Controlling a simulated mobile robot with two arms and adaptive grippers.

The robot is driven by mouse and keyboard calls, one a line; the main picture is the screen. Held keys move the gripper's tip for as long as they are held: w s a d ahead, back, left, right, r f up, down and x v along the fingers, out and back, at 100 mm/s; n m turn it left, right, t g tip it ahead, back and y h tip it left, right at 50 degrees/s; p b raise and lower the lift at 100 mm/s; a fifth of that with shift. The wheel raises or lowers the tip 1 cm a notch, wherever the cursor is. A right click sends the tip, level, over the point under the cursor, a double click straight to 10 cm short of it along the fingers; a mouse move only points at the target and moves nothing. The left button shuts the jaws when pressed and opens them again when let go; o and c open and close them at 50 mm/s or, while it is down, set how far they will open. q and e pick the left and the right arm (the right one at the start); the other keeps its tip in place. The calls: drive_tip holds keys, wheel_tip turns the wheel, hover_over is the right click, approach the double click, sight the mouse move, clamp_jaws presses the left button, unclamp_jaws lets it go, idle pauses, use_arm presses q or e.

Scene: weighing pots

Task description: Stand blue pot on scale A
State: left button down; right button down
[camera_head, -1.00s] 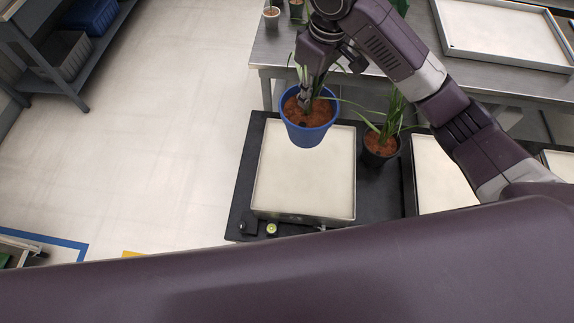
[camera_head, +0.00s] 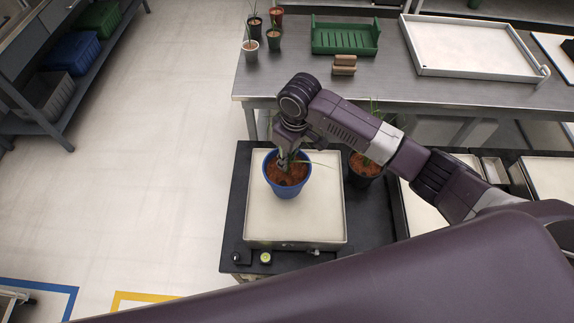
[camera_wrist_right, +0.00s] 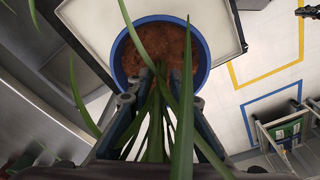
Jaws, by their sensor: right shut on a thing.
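The blue pot (camera_head: 288,192), with brown soil and a green plant, is upright over the far left part of a white-topped scale (camera_head: 300,226). I cannot tell whether its base touches the plate. No letter on the scale is readable. In the right wrist view, the fingers (camera_wrist_right: 157,88) point at the soil inside the pot's blue rim (camera_wrist_right: 206,62), partly hidden by leaves. My left gripper is not in view.
A second white plate (camera_head: 421,212) lies further right. The metal table (camera_head: 440,98) behind holds small pots, a green crate (camera_head: 345,37) and a white tray (camera_head: 475,45).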

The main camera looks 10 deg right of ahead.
sight(291, 173)
drive_tip(key=shift+w+a+f, duration=0.1)
drive_tip(key=shift+f, duration=2.2)
drive_tip(key=c, duration=1.8)
unclamp_jaws()
drive_tip(key=shift+o, duration=0.2)
wheel_tip(291, 173, up, 12)
drive_tip(key=s+d, duration=0.1)
drive_tip(key=shift+s+b, duration=0.2)
drive_tip(key=shift+b, duration=0.1)
